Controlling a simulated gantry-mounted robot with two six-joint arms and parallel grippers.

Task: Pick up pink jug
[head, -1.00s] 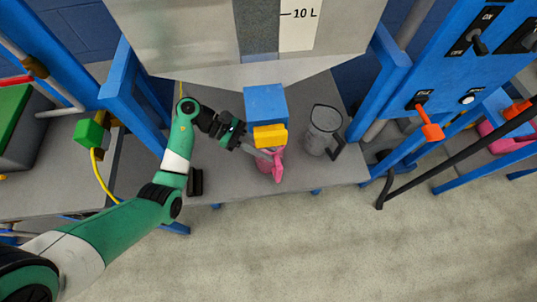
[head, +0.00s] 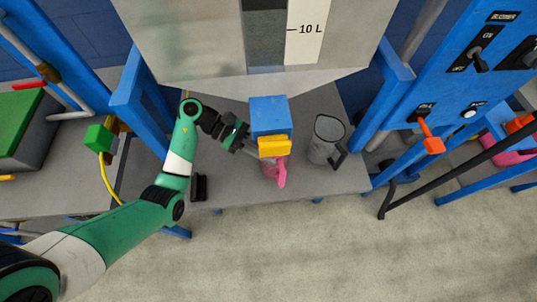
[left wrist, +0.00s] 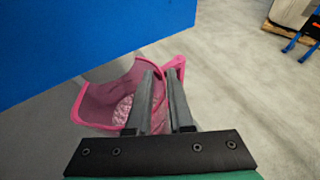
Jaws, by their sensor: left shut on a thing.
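The pink jug (head: 270,169) stands on the grey bench under the hopper, partly hidden by the yellow part of a blue-and-yellow fitting in the head view. Its pink handle (head: 282,175) points toward the front. In the left wrist view the see-through jug (left wrist: 108,95) has a pink rim and pale grainy contents. My left gripper (head: 256,152) reaches in from the left at the jug. In the left wrist view its fingers (left wrist: 164,95) are either side of the jug's wall near the handle, shut on it. My right gripper is not in view.
A blue block with a yellow front (head: 269,118) sits right above the jug. A clear grey jug (head: 325,141) stands to its right. The hopper (head: 200,45) and blue frame posts (head: 140,100) hem the bench in. The floor in front is clear.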

